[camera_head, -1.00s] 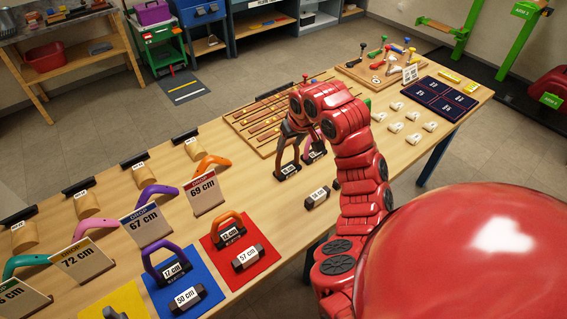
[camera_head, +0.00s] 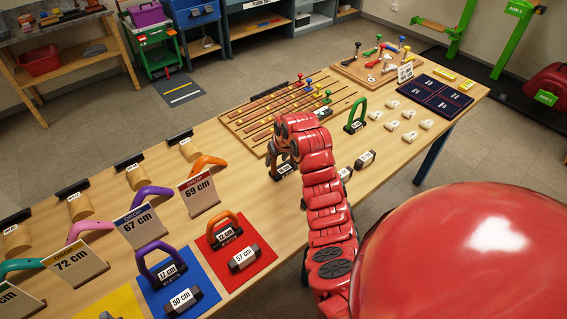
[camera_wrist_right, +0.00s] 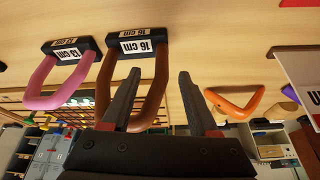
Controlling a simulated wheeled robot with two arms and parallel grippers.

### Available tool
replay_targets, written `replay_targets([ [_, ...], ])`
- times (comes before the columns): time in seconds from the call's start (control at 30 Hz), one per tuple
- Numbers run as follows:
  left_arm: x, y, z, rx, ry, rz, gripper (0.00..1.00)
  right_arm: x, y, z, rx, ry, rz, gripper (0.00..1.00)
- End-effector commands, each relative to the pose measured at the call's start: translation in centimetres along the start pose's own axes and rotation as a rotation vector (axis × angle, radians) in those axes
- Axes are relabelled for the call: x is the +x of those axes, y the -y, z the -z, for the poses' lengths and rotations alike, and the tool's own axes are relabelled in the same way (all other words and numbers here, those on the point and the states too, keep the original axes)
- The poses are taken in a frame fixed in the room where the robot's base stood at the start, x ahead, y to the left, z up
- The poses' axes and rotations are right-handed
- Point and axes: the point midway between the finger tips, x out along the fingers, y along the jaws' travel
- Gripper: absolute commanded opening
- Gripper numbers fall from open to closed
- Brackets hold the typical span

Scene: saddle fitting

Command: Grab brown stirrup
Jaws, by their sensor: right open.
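The brown stirrup (camera_wrist_right: 161,68) hangs from its black base with a 16 cm label in the right wrist view, which sees the scene upside down. In the head view its black base (camera_head: 284,168) stands on the table, its loop mostly hidden by my right gripper (camera_head: 271,158). In the wrist view my right gripper (camera_wrist_right: 159,76) is open, its fingers overlapping the loop, with one side of the loop between the fingertips. I cannot tell whether they touch. My left gripper is not in view.
A pink stirrup (camera_wrist_right: 68,92) is close beside the brown one. An orange stirrup (camera_wrist_right: 235,110) is on the other side. A green stirrup (camera_head: 357,117), a wooden slatted board (camera_head: 245,125) and an orange stirrup on a red mat (camera_head: 228,223) stand around my right arm.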

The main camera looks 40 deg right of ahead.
Motion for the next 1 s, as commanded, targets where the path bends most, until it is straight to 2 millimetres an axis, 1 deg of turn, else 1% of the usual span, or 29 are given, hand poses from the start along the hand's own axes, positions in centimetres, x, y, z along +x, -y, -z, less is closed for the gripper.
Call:
replay_targets([
  [0.03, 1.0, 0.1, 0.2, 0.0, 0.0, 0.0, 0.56, 0.2, 0.1, 0.1, 0.002, 0.007, 0.001, 0.61],
  [0.13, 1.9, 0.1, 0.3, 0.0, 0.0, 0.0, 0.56, 1.4, 0.2, 0.2, 0.002, 0.007, 0.001, 0.61],
  [0.2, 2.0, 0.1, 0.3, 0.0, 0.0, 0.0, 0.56, 2.3, 0.2, 0.3, 0.002, 0.003, 0.002, 0.61],
  [0.33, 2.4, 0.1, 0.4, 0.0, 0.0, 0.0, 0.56, 3.4, 0.1, 0.2, 0.003, 0.002, 0.0, 0.61],
  [0.43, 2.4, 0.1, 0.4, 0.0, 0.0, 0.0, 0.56, 3.8, 0.2, 0.2, 0.001, 0.001, 0.0, 0.61],
  [0.63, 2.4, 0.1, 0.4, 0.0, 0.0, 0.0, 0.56, 3.9, 0.1, 0.2, 0.001, 0.0, -0.001, 0.61],
  [0.67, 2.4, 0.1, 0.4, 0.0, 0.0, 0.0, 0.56, 3.9, 0.1, 0.2, 0.001, 0.0, -0.001, 0.59],
  [0.7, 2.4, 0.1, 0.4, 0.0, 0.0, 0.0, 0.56, 3.9, 0.1, 0.2, 0.001, 0.0, 0.0, 0.52],
  [0.87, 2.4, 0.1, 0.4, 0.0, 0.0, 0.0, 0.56, 3.9, 0.1, 0.2, 0.001, 0.0, -0.001, 0.23],
  [0.9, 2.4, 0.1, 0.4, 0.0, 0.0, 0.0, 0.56, 3.9, 0.1, 0.2, 0.001, 0.0, -0.001, 0.16],
  [1.0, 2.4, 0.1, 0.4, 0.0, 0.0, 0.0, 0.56, 3.9, 0.1, 0.2, 0.001, 0.0, 0.0, 0.0],
])
